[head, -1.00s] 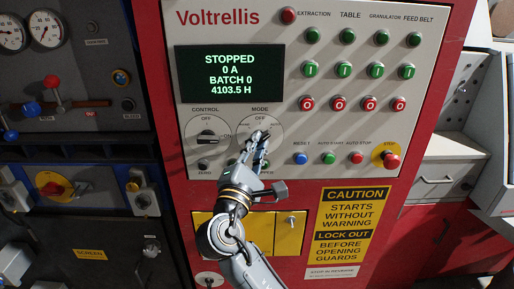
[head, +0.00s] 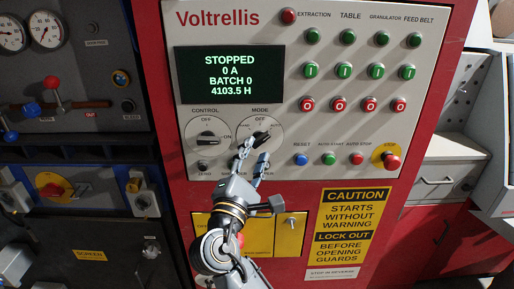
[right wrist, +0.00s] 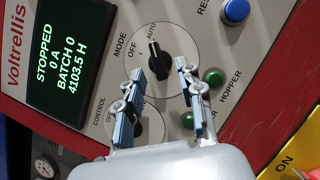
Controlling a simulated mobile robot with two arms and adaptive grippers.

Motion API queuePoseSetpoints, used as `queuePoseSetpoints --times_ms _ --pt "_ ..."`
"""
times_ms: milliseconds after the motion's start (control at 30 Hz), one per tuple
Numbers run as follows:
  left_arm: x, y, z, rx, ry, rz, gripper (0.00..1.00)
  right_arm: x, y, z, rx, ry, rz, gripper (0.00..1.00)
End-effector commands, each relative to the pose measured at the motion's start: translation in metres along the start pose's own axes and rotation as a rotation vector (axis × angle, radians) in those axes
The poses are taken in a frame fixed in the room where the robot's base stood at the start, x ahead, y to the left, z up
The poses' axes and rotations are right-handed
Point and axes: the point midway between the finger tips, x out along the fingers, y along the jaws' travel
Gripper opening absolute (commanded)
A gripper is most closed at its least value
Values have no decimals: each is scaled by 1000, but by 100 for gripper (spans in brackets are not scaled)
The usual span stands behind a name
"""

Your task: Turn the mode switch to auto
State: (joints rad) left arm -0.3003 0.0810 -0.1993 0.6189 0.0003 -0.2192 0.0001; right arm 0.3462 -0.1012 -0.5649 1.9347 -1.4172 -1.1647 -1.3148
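The mode switch (head: 262,136) is a black knob on a round pale dial at the panel's middle, partly hidden by my gripper in the head view. In the right wrist view the knob (right wrist: 158,61) shows clearly, and its white mark points toward the AUTO label. My right gripper (head: 257,153) is just below and in front of the dial. Its fingers (right wrist: 171,68) are spread apart with nothing between them, the tips close to the knob's lower end. Whether a fingertip touches the knob I cannot tell.
The control switch (head: 207,138) sits left of the mode dial. A green display (head: 230,74) above reads STOPPED. A blue reset button (head: 301,159), green and red buttons and a red stop button (head: 392,161) lie to the right. Yellow plates (head: 290,236) are below.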

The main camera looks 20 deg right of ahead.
Motion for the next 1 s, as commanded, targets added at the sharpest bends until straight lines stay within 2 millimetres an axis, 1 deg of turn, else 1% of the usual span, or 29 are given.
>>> queuePoseSetpoints --times_ms 33,200,300,400,500,600,1000 --pt "0 0 0 0 0 0 40 -12 -1 -1 2 5 -3 37" --pt "0 1 -1 1 1 1 40 -49 -1 -1 1 5 -2 37" --pt "0 1 -1 1 1 1 40 -68 0 0 2 3 -2 37" --pt "0 1 -1 1 1 1 40 -81 0 0 1 2 -2 37" --pt "0 1 -1 1 1 1 40 -90 0 0 2 1 -1 37" --pt "0 1 -1 1 1 1 40 -93 0 0 3 0 -1 37" --pt "0 1 -1 1 1 1 40 -93 0 0 2 0 -1 37"
